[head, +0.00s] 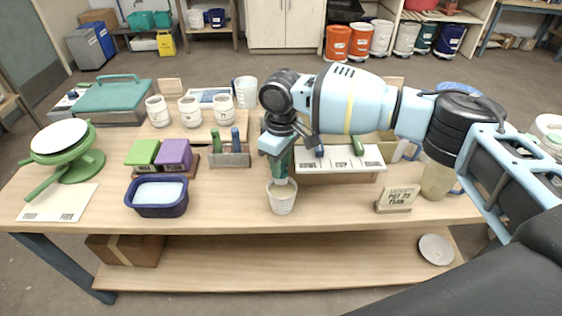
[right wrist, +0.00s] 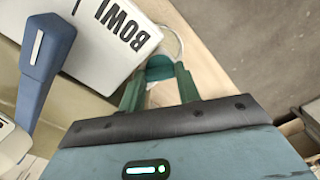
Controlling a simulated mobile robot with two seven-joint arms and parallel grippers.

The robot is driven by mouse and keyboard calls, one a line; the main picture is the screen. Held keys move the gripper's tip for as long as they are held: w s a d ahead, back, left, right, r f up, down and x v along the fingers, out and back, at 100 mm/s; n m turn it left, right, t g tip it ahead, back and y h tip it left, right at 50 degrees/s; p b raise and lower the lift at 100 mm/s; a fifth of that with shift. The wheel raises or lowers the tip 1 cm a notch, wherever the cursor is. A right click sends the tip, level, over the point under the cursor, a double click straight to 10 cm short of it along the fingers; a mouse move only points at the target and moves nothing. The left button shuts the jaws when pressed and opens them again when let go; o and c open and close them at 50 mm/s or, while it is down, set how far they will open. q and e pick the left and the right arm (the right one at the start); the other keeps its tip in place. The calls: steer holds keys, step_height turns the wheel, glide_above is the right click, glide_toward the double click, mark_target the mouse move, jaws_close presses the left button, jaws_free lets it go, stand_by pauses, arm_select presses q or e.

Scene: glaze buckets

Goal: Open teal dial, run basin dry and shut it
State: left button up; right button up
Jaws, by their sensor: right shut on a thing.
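My right gripper (head: 277,147) is at the left end of a white labelled board (head: 340,166) that fronts a box on the bench. It is shut on a teal part (right wrist: 160,68), seen between its fingers in the right wrist view, which looks like the teal dial. A white cup (head: 282,203) with pale contents stands right below it. Blue and green handles stand along the board; the blue handle (right wrist: 48,50) also shows in the right wrist view. The basin behind the board is mostly hidden by my arm, so its level cannot be told. My left gripper is out of view.
A dark blue tub (head: 158,211) with pale contents, purple and green blocks (head: 174,155) and a green turntable stand (head: 70,165) are to the left. A small sign (head: 398,197) and a beige jug (head: 437,180) stand to the right. The front bench edge is clear between tub and cup.

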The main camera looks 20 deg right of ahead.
steer(key=shift+r+n+p, duration=0.1)
steer(key=shift+n+p, duration=0.25)
steer(key=shift+n, duration=1.55)
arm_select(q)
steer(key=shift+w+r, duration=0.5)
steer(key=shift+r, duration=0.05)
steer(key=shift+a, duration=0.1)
arm_select(e)
steer(key=o, duration=0.7)
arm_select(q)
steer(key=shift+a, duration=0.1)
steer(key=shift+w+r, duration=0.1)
